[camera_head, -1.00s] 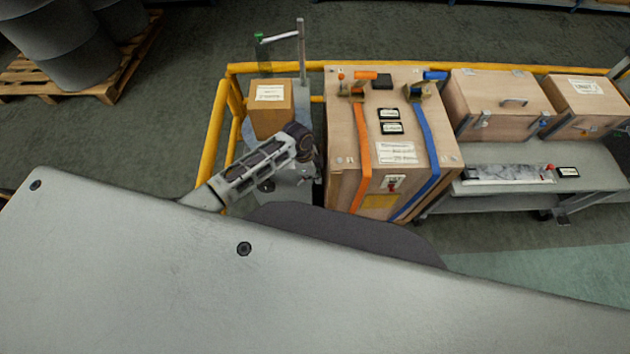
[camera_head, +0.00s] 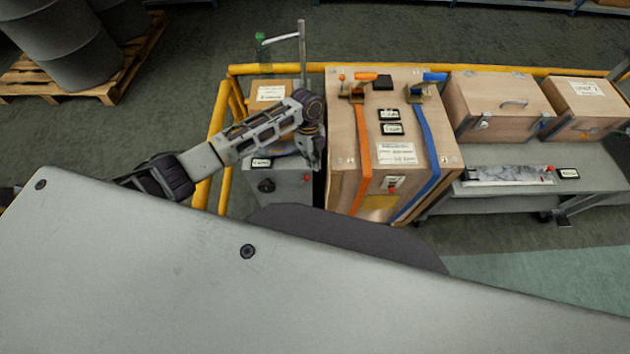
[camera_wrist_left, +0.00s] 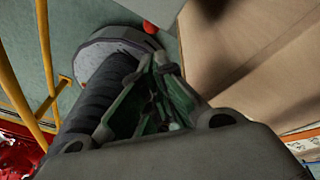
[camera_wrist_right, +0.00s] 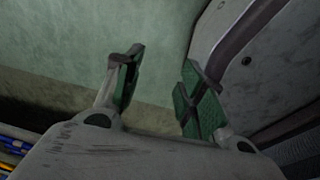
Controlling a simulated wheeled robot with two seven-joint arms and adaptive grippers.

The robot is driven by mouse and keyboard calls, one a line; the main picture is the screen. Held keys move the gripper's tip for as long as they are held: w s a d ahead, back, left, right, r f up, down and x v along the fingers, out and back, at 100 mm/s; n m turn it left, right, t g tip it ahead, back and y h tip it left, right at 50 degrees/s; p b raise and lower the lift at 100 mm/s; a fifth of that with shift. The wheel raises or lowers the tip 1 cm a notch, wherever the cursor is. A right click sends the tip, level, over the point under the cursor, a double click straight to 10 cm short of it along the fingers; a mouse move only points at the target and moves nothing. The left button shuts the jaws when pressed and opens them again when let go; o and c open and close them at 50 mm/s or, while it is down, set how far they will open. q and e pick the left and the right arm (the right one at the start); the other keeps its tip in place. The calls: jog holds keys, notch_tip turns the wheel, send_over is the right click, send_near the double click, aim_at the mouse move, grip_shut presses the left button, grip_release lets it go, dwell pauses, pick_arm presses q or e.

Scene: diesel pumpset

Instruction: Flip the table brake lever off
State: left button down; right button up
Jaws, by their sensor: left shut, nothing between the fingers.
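A small red knob (camera_head: 306,178) shows on the grey cabinet (camera_head: 285,195), left of the large wooden crate. A red rounded tip, likely this knob, shows beyond my fingers in the left wrist view (camera_wrist_left: 150,27). I cannot tell for sure whether it is the brake lever. My left gripper (camera_head: 317,164) points down just above and right of it; it is shut and empty, also in the left wrist view (camera_wrist_left: 163,70). Contact cannot be judged. My right gripper (camera_wrist_right: 160,85) is open and empty, outside the head view.
The strapped wooden crate (camera_head: 345,185) stands close right of the left gripper. A cardboard box (camera_head: 270,93) sits behind the arm. A yellow rail (camera_head: 215,125) runs left and behind. A black knob (camera_head: 266,186) is on the cabinet. Another red knob (camera_head: 549,168) is on the right bench (camera_head: 590,155).

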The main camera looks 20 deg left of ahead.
aim_at(303, 181)
pick_arm(q)
jog(key=x, duration=1)
jog(key=shift+b, duration=0.35)
pick_arm(e)
jog(key=shift+w+d+f, duration=0.1)
jog(key=shift+w+d, duration=0.3)
jog(key=shift+d, duration=0.2)
pick_arm(q)
jog(key=shift+a+r, duration=0.1)
pick_arm(e)
jog(key=shift+a, duration=0.1)
pick_arm(q)
jog(key=shift+a+r+h, duration=0.15)
jog(key=shift+h, duration=0.25)
pick_arm(e)
jog(key=shift+s+a, duration=0.3)
jog(key=shift+a, duration=0.15)
pick_arm(q)
jog(key=shift+a, duration=0.1)
jog(key=shift+s+r+p, duration=0.1)
jog(key=shift+p, duration=0.2)
pick_arm(e)
jog(key=shift+d, duration=0.15)
